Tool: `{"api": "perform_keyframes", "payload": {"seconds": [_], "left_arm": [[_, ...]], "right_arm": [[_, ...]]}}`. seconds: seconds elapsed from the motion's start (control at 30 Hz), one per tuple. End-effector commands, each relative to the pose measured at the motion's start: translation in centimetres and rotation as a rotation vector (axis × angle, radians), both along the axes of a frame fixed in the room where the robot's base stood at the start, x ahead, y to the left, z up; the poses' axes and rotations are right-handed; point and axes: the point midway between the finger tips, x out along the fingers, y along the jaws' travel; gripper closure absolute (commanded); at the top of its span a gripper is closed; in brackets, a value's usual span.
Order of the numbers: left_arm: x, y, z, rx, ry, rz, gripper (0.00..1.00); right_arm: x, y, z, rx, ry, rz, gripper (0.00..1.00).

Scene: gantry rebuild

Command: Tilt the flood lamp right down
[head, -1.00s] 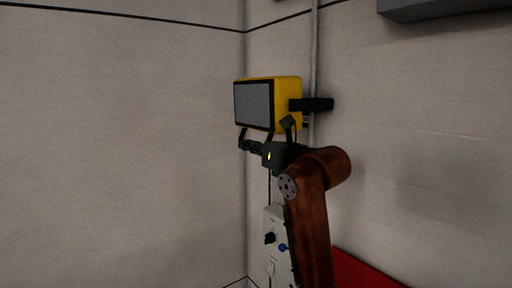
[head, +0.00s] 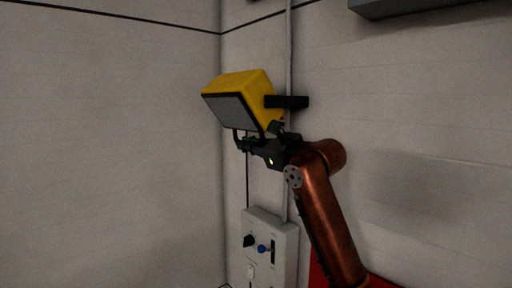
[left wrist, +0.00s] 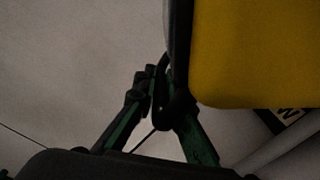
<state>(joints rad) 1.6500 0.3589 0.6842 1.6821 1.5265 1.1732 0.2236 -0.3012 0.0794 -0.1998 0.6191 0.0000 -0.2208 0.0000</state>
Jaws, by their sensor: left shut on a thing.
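The flood lamp (head: 247,86) is a yellow box with a dark-framed grey face (head: 232,111). It hangs on a black bracket (head: 287,102) at the wall, and its face is tilted partly downward. A black handle (head: 236,135) sits under the face. My left gripper (head: 250,144) is below the lamp and shut on the handle. In the left wrist view the fingers (left wrist: 158,103) close around the dark handle beside the yellow housing (left wrist: 250,55). My right gripper is not in view.
A pale control box (head: 262,260) with a black knob, a blue button and a slot is on the wall below the lamp. A grey pipe (head: 288,55) runs up the wall behind. A grey box (head: 425,6) juts out at upper right. The left wall is bare.

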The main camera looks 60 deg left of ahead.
Motion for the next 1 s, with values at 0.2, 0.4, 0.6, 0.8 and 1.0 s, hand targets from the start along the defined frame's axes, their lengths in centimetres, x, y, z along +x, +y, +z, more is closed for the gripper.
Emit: {"api": "perform_keyframes", "payload": {"seconds": [0.2, 0.4, 0.6, 0.8, 1.0], "left_arm": [[0.21, 0.13, 0.32, 0.006, 0.004, 0.002, 1.00], [0.27, 0.09, 0.37, 0.007, 0.004, 0.001, 1.00], [0.32, 0.04, 0.41, 0.009, 0.003, -0.001, 0.87], [0.25, 0.09, 0.31, 0.006, 0.004, 0.001, 0.73], [0.17, 0.14, 0.24, 0.004, 0.003, 0.003, 0.73]], "right_arm": [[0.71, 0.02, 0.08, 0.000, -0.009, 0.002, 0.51], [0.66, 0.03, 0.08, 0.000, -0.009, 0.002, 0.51], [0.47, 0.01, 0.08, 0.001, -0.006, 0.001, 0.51], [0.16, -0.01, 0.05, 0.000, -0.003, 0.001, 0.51], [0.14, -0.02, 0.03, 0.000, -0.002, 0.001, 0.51]]}}
